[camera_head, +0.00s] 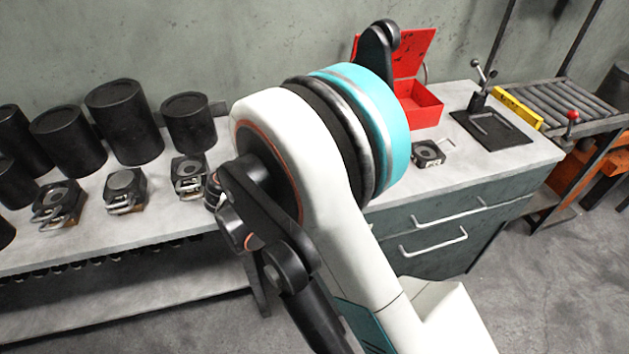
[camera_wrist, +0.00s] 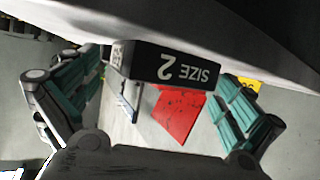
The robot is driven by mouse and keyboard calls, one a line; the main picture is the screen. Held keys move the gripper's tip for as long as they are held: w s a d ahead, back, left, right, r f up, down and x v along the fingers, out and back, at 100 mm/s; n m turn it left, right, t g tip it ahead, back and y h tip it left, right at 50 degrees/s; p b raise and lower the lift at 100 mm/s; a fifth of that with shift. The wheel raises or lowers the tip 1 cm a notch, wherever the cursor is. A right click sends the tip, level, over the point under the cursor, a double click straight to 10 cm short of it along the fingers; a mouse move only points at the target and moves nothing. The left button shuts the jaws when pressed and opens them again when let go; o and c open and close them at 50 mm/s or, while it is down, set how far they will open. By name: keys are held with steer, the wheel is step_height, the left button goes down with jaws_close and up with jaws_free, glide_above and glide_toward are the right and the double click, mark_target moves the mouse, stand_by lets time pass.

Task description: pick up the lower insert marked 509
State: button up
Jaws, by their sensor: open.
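Several small dark block-shaped inserts with round tops and metal handles stand on the left bench: one at the left (camera_head: 58,203), one in the middle (camera_head: 125,188) and one at the right (camera_head: 189,175). Another similar block (camera_head: 428,153) sits on the cabinet top. No marking 509 is readable, so I cannot tell which is the named insert. In the wrist view my gripper (camera_wrist: 162,88) is open, its teal-padded fingers wide apart and nothing gripped. A black plate reading "SIZE 2" (camera_wrist: 165,66), upside down, shows beyond and between the fingers. In the head view my arm hides the gripper.
Large black cylinders (camera_head: 124,122) line the back of the left bench (camera_head: 160,226). An open red box (camera_head: 420,104), a black stand with a lever (camera_head: 492,130) and a drawer cabinet (camera_head: 445,222) are at the right. A roller conveyor (camera_head: 565,103) stands beyond. Floor in front is clear.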

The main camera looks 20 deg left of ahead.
steer(key=shift+c, duration=0.2)
steer(key=c, duration=2)
steer(key=shift+r, duration=0.1)
